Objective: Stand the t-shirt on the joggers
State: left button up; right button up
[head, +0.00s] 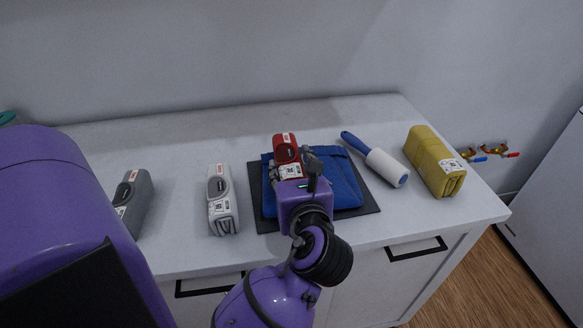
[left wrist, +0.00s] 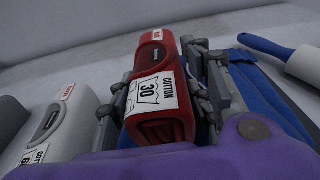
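A red folded garment (head: 284,149), which I take for the t-shirt, stands upright over a flat blue folded garment (head: 343,181), which I take for the joggers. My left gripper (head: 293,168) has a finger on each side of the red bundle and appears shut on it. In the left wrist view the red bundle (left wrist: 158,92), with its "COTTON 30" label, sits between the fingers. The blue garment (left wrist: 268,100) shows at the right there. Whether the red bundle's underside touches the blue one is hidden. My right gripper is not in view.
The blue garment lies on a dark mat (head: 258,208) on the white counter (head: 190,150). A light grey bundle (head: 221,200) and a dark grey bundle (head: 132,200) stand to the left. A lint roller (head: 385,166) and yellow bundle (head: 434,160) are to the right.

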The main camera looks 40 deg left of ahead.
pick_arm(q)
jog(key=shift+o, duration=1.2)
jog(key=v, duration=1.2)
